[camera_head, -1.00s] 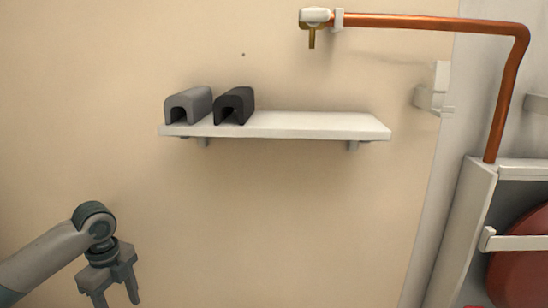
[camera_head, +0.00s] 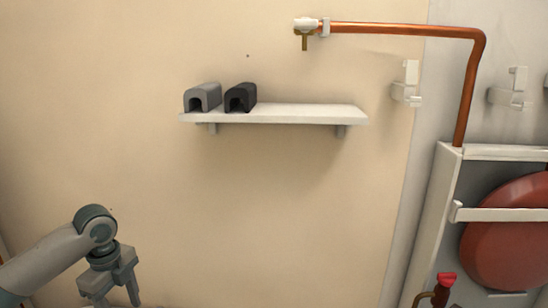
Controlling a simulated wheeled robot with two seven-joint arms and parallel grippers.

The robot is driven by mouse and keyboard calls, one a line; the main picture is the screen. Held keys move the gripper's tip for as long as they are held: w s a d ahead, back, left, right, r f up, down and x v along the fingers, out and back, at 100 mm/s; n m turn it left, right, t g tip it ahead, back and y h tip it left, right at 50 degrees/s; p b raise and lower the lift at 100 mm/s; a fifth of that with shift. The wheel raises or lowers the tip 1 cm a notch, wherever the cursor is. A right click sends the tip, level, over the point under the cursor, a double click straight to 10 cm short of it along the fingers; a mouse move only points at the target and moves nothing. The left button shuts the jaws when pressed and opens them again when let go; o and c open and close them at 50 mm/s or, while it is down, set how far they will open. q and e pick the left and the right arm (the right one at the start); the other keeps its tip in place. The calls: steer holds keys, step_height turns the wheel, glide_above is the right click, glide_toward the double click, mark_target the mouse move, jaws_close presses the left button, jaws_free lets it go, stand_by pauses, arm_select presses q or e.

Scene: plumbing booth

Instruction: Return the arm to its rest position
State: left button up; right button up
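My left gripper (camera_head: 112,290) is at the lower left in the head view, pointing down in front of the bare wall. Its two fingers are apart with nothing seen between them; the fingertips are close to the bottom edge. My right gripper is out of view. Two arched pieces, one grey (camera_head: 203,97) and one black (camera_head: 241,97), stand side by side on the left part of a white wall shelf (camera_head: 310,113). The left gripper is well below and left of the shelf, touching nothing visible.
A copper pipe (camera_head: 400,29) with a white-and-brass fitting (camera_head: 306,27) runs along the top and bends down at the right. A white frame holds a red round tank (camera_head: 508,235). A red-handled valve (camera_head: 444,283) is at the bottom. White brackets (camera_head: 407,85) are on the wall.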

arm_select(q)
steer(key=s+d+f+n+t+h, duration=0.1)
steer(key=s+d+f+n, duration=0.2)
steer(key=s+d+f, duration=0.45)
steer(key=s+d+f+n+t+h, duration=0.15)
steer(key=s+d+f+n, duration=0.3)
steer(key=d+f, duration=0.6)
steer(key=s+a+f+n+t+y, duration=0.1)
steer(key=s+a+f+n, duration=0.2)
steer(key=s+n, duration=0.5)
steer(key=s+a+f+n+y, duration=0.15)
steer(key=s+n, duration=0.25)
steer(key=s, duration=0.9)
step_height(320, 180, down, 34)
steer(key=s+g+b, duration=0.1)
steer(key=b, duration=0.4)
steer(key=s+a+f+b, duration=0.1)
steer(key=s+f+b, duration=0.1)
steer(key=s+f, duration=0.7)
steer(key=s+a+f+g+b, duration=0.1)
steer(key=s+a+f+b, duration=0.1)
steer(key=s+f, duration=0.6)
step_height(320, 180, down, 4)
steer(key=shift+s+a+f+m, duration=0.25)
steer(key=shift+s+m, duration=0.1)
steer(key=shift+s, duration=0.05)
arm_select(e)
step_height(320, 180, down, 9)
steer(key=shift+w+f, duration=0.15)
